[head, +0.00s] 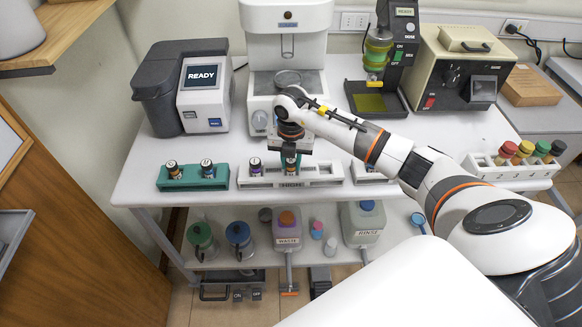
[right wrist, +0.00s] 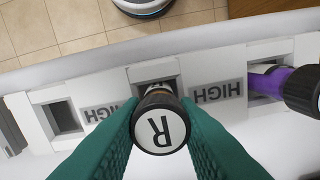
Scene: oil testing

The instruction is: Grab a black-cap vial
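A vial with a black cap marked R (right wrist: 160,125) stands upright in a slot of a white rack (right wrist: 225,62) with HIGH labels. My right gripper (right wrist: 160,105) has its green fingers on both sides of this vial, close against it with no clear gap. In the head view my right gripper (head: 290,150) reaches down over the vial (head: 291,165) and partly hides it. A purple vial with a black cap (right wrist: 303,88) stands in the neighbouring slot; it also shows in the head view (head: 256,167). My left gripper is not in view.
A green rack (head: 192,184) with two black-capped vials stands to the left. A rack of colour-capped vials (head: 515,170) stands at the right. Several instruments line the back of the white bench (head: 140,190), including a grey READY machine (head: 195,90).

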